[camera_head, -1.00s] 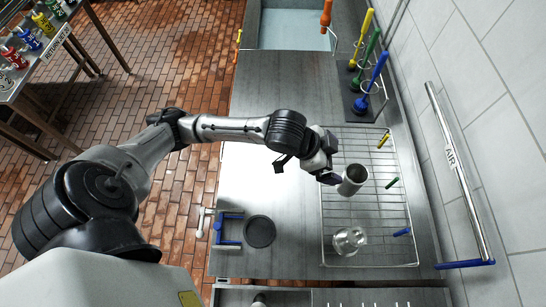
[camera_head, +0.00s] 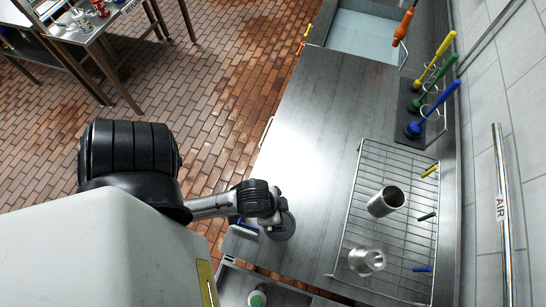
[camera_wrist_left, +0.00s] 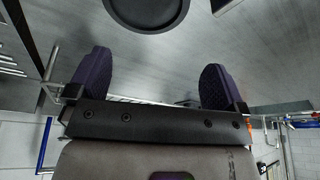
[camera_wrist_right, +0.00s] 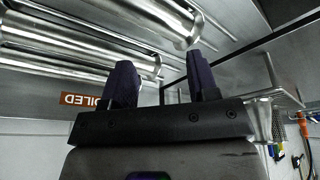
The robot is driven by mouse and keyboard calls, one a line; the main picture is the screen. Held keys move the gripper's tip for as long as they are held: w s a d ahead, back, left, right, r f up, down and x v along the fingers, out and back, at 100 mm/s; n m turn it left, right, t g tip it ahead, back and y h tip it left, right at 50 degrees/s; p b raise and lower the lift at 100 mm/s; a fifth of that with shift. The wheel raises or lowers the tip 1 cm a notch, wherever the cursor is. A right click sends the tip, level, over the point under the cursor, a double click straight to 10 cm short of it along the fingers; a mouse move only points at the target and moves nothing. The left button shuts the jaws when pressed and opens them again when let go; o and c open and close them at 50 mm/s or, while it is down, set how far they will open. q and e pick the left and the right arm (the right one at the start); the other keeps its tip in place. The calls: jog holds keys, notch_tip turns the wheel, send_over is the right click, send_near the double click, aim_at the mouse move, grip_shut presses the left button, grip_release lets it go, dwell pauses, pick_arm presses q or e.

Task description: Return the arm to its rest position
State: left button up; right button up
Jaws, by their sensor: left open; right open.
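In the head view my left arm is folded back at the lower left, with its dark wrist (camera_head: 258,200) over the counter's front edge. Its gripper fingers are hidden there. In the left wrist view my left gripper (camera_wrist_left: 153,78) is open and empty, with a black round disc (camera_wrist_left: 147,12) beyond the fingers. That disc (camera_head: 279,226) lies partly behind the wrist in the head view. My right gripper (camera_wrist_right: 161,78) is open and empty in the right wrist view; the right arm is not seen in the head view.
Coloured-handled brushes (camera_head: 432,110) stand behind. The counter middle (camera_head: 325,120) is clear. Steel tubes (camera_wrist_right: 80,45) and an orange label (camera_wrist_right: 88,98) lie beyond the right gripper.

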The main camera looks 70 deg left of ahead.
pick_arm(q)
jog(key=shift+s+a+f, duration=0.15)
jog(key=shift+s+a, duration=0.05)
jog(key=shift+s, duration=0.3)
notch_tip(320, 180, up, 18)
jog(key=p, duration=1.7)
jog(key=shift+f, duration=0.2)
pick_arm(e)
notch_tip(320, 180, up, 18)
jog(key=shift+f, duration=0.2)
jog(key=shift+d, duration=0.1)
